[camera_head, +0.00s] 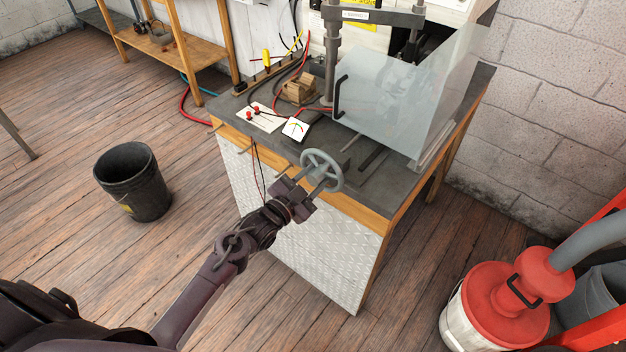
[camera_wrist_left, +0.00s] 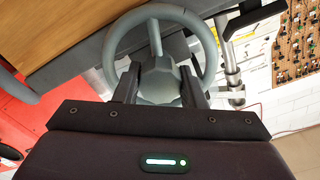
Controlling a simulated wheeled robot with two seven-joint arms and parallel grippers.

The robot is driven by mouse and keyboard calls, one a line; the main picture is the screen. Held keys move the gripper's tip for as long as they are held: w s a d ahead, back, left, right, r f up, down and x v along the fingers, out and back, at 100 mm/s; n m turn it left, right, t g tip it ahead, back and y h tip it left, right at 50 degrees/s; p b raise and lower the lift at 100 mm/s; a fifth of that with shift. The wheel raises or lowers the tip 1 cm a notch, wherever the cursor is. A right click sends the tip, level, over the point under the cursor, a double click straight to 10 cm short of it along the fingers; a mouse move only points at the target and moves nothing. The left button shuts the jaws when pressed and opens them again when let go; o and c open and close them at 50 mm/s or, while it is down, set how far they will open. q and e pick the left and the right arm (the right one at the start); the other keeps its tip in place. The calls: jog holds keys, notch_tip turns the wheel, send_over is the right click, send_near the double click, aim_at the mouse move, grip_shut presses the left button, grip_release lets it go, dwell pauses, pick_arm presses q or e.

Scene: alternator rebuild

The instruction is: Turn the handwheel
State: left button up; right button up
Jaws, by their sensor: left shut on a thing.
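The grey spoked handwheel (camera_head: 322,170) sits at the front edge of the workbench in the head view. My left gripper (camera_head: 309,186) reaches it from the front, with its arm coming in from the lower left. In the left wrist view the handwheel (camera_wrist_left: 158,50) fills the upper middle, and the left gripper's two dark fingers (camera_wrist_left: 160,85) stand on either side of its grey hub. The gripper is shut on the hub. The exact contact faces of the fingers are hidden. My right gripper is in neither view.
The workbench (camera_head: 385,195) carries a clear guard (camera_head: 400,95) with a black handle, a white meter (camera_head: 296,128) and a wooden block (camera_head: 299,90). A black bucket (camera_head: 134,182) stands left on open wooden floor. A red-topped vacuum (camera_head: 500,300) stands at the lower right.

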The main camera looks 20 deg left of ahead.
pick_arm(q)
jog(key=shift+f+m, duration=0.1)
jog(key=shift+m, duration=1.1)
jog(key=shift+m+b, duration=0.3)
jog(key=o, duration=1)
jog(key=shift+s+a, duration=0.1)
jog(key=shift+s+a, duration=0.1)
jog(key=shift+s, duration=0.25)
jog(key=b+v, duration=0.1)
jog(key=v, duration=0.6)
